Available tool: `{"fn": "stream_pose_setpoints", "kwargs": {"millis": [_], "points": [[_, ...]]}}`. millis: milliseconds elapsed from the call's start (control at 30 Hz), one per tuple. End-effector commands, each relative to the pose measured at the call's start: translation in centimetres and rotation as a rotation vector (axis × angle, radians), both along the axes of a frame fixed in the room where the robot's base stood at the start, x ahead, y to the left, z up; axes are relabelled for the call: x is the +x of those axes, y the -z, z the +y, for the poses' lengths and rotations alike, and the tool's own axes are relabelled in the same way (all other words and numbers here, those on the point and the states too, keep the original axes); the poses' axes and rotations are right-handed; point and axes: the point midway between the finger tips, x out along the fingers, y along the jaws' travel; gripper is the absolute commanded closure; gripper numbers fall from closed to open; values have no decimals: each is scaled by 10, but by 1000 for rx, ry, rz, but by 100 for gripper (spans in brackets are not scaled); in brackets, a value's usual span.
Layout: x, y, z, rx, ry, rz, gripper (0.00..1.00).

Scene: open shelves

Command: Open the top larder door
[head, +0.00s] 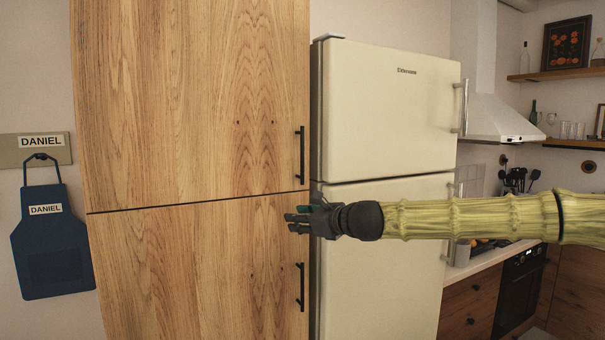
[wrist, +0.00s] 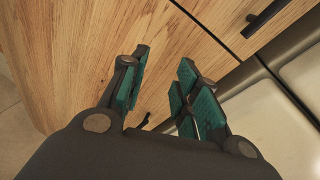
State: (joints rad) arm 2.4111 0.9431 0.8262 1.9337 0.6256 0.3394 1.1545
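The larder is a tall wooden cabinet. Its top door (head: 190,100) is shut, with a black vertical bar handle (head: 300,158) near its right edge. In the wrist view that handle (wrist: 265,18) shows at the upper right, beyond the seam between the doors. My gripper (head: 298,222) is just below the seam, in front of the lower door's right edge and below the top handle. In the wrist view its teal-padded fingers (wrist: 160,92) are apart with nothing held between them.
The lower larder door (head: 190,270) is shut and has its own black handle (head: 301,287) below my gripper. A cream fridge (head: 390,110) stands close on the right, behind my arm. A blue apron (head: 52,240) hangs on the wall at left.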

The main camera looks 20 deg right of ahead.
Motion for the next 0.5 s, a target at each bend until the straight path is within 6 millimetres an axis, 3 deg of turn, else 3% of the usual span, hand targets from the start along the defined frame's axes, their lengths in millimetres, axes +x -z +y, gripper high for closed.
{"fn": "stream_pose_setpoints", "kwargs": {"millis": [33,100,200,333,500], "points": [[-1,-43,-17,76,22,-24,69],[-3,-85,-35,165,40,-46,69],[-9,-129,-55,265,56,-68,69],[-14,-159,-69,333,63,-85,69],[-11,-166,-71,348,65,-88,69]]}}
